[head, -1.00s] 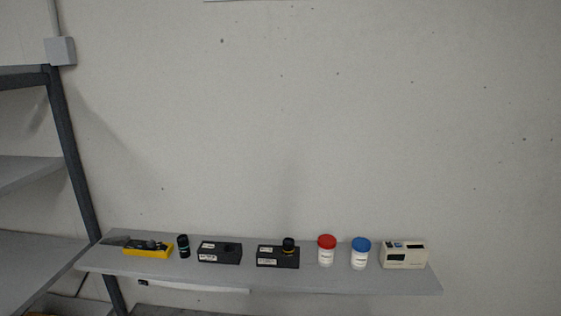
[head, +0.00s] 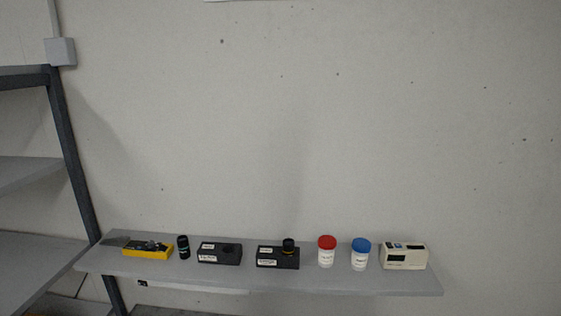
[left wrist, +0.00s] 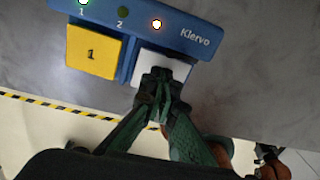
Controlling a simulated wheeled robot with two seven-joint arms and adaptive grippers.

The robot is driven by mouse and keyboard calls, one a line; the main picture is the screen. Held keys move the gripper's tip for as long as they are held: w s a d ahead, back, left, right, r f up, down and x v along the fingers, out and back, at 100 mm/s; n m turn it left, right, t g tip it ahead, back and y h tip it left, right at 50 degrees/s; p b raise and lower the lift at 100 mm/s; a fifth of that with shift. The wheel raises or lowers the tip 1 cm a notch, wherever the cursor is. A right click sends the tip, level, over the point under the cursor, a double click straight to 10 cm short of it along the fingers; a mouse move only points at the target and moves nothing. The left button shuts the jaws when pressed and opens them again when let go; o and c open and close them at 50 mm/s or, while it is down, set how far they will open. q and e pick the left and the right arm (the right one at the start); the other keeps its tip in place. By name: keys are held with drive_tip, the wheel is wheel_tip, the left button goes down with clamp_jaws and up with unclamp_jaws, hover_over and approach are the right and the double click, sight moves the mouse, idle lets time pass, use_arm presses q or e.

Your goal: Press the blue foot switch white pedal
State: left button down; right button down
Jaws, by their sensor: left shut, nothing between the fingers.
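The blue foot switch (left wrist: 208,50), marked "Klervo", lies on a grey surface in the left wrist view. It has a yellow pedal (left wrist: 92,52) marked "1" and a white pedal (left wrist: 160,60) to its right. A pale green light and an orange light glow on its housing, with a dark green one between them. My left gripper (left wrist: 158,76) is shut and empty, its tips over the near part of the white pedal and hiding part of it. I cannot tell whether the tips touch it. My right gripper is not in view, and the switch is not in the head view.
The head view shows a wall shelf (head: 330,285) with a yellow box (head: 148,252), black boxes (head: 218,256), a red-lidded jar (head: 327,254), a blue-lidded jar (head: 360,256) and a cream device (head: 404,257). A yellow-black striped line (left wrist: 60,106) edges the grey surface in the wrist view.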

use_arm(q)
drive_tip(key=shift+f, duration=0.4)
idle(0.4)
drive_tip(key=shift+r, duration=0.75)
drive_tip(key=shift+r+p, duration=0.75)
drive_tip(key=shift+r, duration=0.2)
drive_tip(key=shift+r+p, duration=0.7)
drive_tip(key=shift+r, duration=0.65)
